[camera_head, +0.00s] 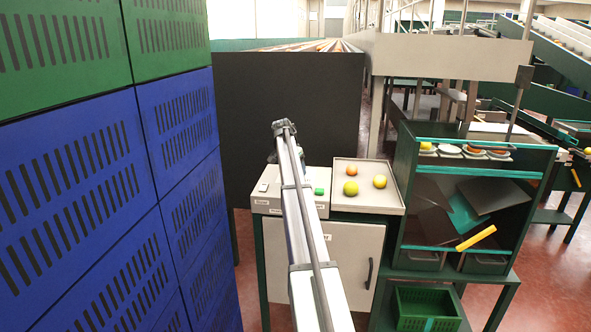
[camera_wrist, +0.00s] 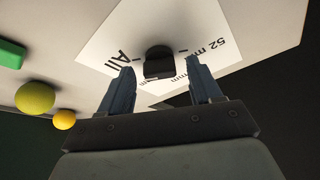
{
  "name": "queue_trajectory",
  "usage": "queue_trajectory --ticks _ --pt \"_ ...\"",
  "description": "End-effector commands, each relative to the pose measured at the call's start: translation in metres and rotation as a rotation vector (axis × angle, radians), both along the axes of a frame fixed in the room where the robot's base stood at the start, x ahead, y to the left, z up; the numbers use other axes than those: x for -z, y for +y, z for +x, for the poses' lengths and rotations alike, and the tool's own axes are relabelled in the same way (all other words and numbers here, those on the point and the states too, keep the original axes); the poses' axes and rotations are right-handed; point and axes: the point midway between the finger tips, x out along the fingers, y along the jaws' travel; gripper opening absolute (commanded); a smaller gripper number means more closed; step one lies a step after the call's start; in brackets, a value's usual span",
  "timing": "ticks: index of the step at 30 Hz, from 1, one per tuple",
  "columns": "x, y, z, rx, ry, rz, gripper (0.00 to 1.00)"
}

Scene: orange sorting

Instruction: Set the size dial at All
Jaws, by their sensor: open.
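The size dial is a black knob (camera_wrist: 158,62) on a white label plate (camera_wrist: 225,28) in the wrist view. The word "All" is printed left of it and "52 mm" right of it. Another "mm" marking below is partly hidden. I cannot tell which mark the knob points at. My gripper (camera_wrist: 160,67) is open, with one finger on each side of the knob and a gap showing on both sides. In the head view, my arm covers the dial and the gripper; the control box (camera_head: 261,206) shows beneath it.
A green button (camera_head: 319,191) sits on the box, right of my arm; it also shows in the wrist view (camera_wrist: 10,53). A tray (camera_head: 388,207) with several fruits stands to the right. Blue crates (camera_head: 60,180) wall off the left. A shelf rack (camera_head: 405,165) stands further right.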

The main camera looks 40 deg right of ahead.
Motion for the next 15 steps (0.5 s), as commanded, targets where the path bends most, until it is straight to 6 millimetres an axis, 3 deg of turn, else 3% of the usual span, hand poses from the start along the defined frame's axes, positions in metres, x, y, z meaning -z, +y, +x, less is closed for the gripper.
queue_trajectory --ticks 8,15 --pt "-0.025 0.010 -0.002 -0.001 -0.002 -0.001 0.64" --pt "-0.069 0.028 -0.006 -0.001 -0.001 -0.001 0.64"
